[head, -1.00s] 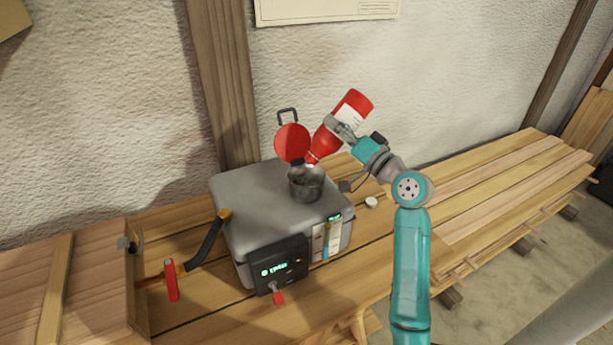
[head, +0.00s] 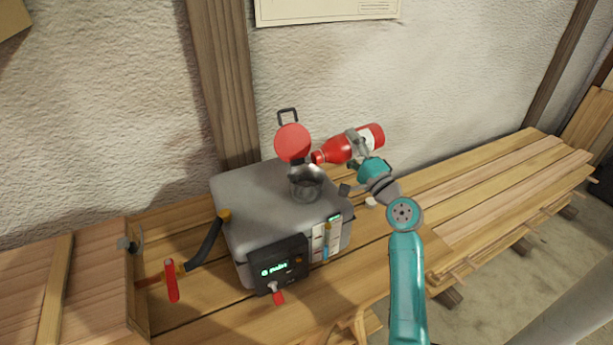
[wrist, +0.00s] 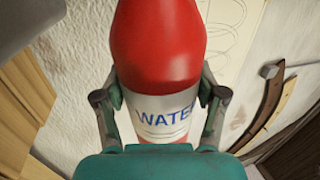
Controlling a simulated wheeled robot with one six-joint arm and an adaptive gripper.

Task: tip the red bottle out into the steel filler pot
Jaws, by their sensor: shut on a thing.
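The red bottle (head: 340,150) has a white label reading "WATE…" in the wrist view (wrist: 158,60). My gripper (head: 358,146) is shut on it around the label, one finger on each side. The bottle lies nearly level in the air, its neck pointing left and slightly down. Its mouth is just above and right of the steel filler pot (head: 306,186), which sits on top of a grey box. The pot's round red lid (head: 292,142) stands open behind it. No stream from the bottle shows. The pot's inside is too dark to read.
The grey box (head: 240,192) stands on a plank bench (head: 480,205) and has a black display panel (head: 280,266) in front. A black hose (head: 206,243) and a red-handled clamp (head: 171,281) are at its left. A small white cap (head: 370,201) lies to its right.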

